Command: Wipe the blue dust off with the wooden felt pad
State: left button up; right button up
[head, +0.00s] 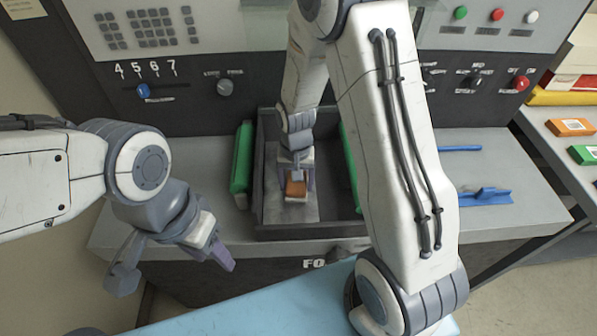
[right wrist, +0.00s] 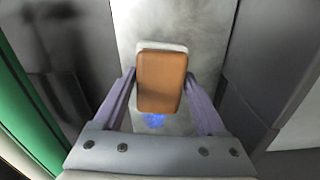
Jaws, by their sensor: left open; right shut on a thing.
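The wooden felt pad (right wrist: 161,82) is an orange-brown block with a pale felt layer under it. My right gripper (right wrist: 160,88) is shut on its two sides. In the head view the pad (head: 296,187) is inside the dark tray (head: 300,232), over a grey metal plate (head: 275,208). Blue dust (right wrist: 154,121) shows as a small patch on the plate, just below the pad's lower edge in the right wrist view. The pad may hide more of it. I cannot tell whether the felt touches the plate. My left gripper (head: 172,268) is open and empty, left of the tray.
A green bar (head: 242,158) stands along the tray's left side, and another is partly hidden behind my right arm. A blue tool (head: 484,196) lies on the grey bench to the right. The control panel with knobs rises behind the tray.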

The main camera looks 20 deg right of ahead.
aim_at(296, 186)
jog(key=shift+s+a, duration=0.15)
jog(key=shift+s, duration=0.25)
jog(key=shift+s+r+p, duration=0.25)
jog(key=shift+s+p, duration=0.05)
jog(key=shift+r+p, duration=0.5)
jog(key=shift+r, duration=0.4)
jog(key=shift+w+r+p, duration=0.1)
jog(key=shift+p, duration=0.2)
jog(key=shift+r+p, duration=0.7)
jog(key=shift+r, duration=0.15)
notch_tip(296, 186, up, 4)
jog(key=p, duration=0.3)
jog(key=shift+f, duration=0.2)
pick_arm(q)
notch_tip(296, 186, up, 7)
jog(key=shift+s+f, duration=0.15)
jog(key=shift+s, duration=0.3)
jog(key=shift+d, duration=0.1)
pick_arm(e)
jog(key=shift+a, duration=0.1)
